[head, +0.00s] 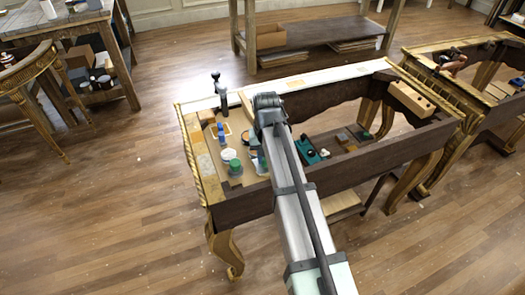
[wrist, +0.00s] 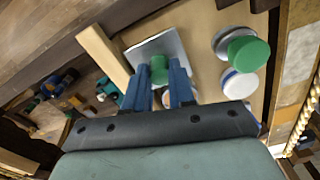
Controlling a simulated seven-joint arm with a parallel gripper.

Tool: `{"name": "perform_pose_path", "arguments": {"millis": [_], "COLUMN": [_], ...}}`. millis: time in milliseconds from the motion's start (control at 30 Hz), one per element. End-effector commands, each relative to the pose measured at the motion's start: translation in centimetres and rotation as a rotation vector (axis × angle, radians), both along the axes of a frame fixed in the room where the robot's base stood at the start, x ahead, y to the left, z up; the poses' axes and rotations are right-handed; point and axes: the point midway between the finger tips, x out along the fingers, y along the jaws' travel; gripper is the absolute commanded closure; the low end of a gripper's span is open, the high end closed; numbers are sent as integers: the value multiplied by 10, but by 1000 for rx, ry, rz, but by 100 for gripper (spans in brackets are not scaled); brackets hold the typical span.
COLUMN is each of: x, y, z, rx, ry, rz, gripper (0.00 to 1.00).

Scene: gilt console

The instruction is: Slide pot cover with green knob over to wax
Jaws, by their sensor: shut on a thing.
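A square grey metal pot cover (wrist: 176,42) with a green knob (wrist: 155,76) lies flat on the console's tan panel in the wrist view. My gripper (wrist: 160,68) has its two blue fingers on either side of the knob and is shut on it. A pale round thing with some orange (wrist: 166,98) shows partly between the fingers; its rest is hidden. In the head view my arm hides most of the cover and the fingers. No piece is clearly recognisable as the wax; a small orange-yellow patch (head: 226,128) lies on the panel there.
Right of the cover stand a green-topped round container (wrist: 248,54) and a white jar (wrist: 238,86). A pale wooden strip (wrist: 103,54) lies close on its left. The gilt console edge (wrist: 300,60) bounds the right. Several small items lie beyond the strip.

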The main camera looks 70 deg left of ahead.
Motion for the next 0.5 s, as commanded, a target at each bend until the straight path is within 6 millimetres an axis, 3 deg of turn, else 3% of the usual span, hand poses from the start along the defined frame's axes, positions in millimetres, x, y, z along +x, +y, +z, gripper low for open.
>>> {"name": "perform_pose_path", "arguments": {"millis": [100, 133, 200, 400, 500], "x": [0, 0, 0, 0, 0], "y": [-5, -5, -5, -4, -3], "z": [0, 0, 0, 0, 0], "rx": [-10, -12, -12, -9, -8], "ry": [0, -1, -1, -1, -1], "rz": [0, 0, 0, 0, 0], "gripper": [100, 75, 68, 50, 50]}}
